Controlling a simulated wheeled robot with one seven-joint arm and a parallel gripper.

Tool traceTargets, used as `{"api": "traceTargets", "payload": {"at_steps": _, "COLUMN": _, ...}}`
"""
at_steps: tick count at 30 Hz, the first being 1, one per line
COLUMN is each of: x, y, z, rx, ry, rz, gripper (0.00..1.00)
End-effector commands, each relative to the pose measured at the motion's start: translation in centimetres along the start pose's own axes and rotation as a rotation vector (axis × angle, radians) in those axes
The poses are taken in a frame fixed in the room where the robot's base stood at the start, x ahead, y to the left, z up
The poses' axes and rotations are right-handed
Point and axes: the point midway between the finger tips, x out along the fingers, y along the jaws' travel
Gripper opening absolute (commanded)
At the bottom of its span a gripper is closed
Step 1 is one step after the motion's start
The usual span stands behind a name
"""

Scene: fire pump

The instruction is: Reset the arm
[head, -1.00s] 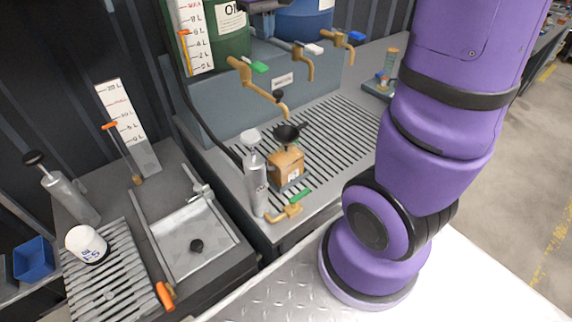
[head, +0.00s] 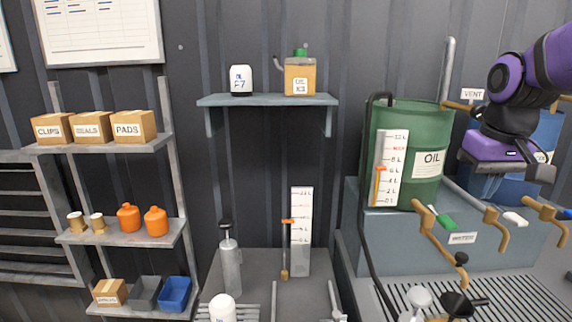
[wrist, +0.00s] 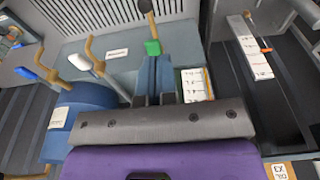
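My gripper (head: 540,172) is raised at the right of the head view, in front of the blue drum (head: 546,135) and right of the green oil drum (head: 415,150). Its purple hand and dark finger parts show, with no object seen in it. My arm is folded high, clear of the bench.
Brass taps (head: 432,230) jut out below the drums, above a slotted drain grate (head: 390,290). A wall shelf (head: 265,100) holds a white canister (head: 241,80) and an oil can (head: 300,78). Side shelves (head: 110,145) stand at left.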

Motion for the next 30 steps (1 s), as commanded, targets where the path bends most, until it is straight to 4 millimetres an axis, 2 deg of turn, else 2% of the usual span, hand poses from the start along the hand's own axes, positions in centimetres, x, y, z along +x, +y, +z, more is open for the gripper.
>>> {"api": "traceTargets", "payload": {"at_steps": 1, "x": -0.8, "y": -0.5, "z": 1.3, "rx": -0.001, "ry": 0.031, "rz": 0.000, "gripper": 0.00}}
{"api": "traceTargets", "payload": {"at_steps": 7, "x": -2.6, "y": -2.0, "z": 6.0, "rx": -0.003, "ry": 0.136, "rz": -0.001, "gripper": 0.00}}
{"api": "traceTargets", "payload": {"at_steps": 15, "x": -3.4, "y": -3.4, "z": 11.5, "rx": -0.002, "ry": 0.260, "rz": -0.002, "gripper": 0.00}}
{"api": "traceTargets", "payload": {"at_steps": 21, "x": -3.3, "y": -3.8, "z": 13.4, "rx": 0.000, "ry": 0.305, "rz": -0.002, "gripper": 0.00}}
{"api": "traceTargets", "payload": {"at_steps": 30, "x": -3.2, "y": -3.9, "z": 13.6, "rx": 0.001, "ry": 0.310, "rz": -0.002, "gripper": 0.00}}
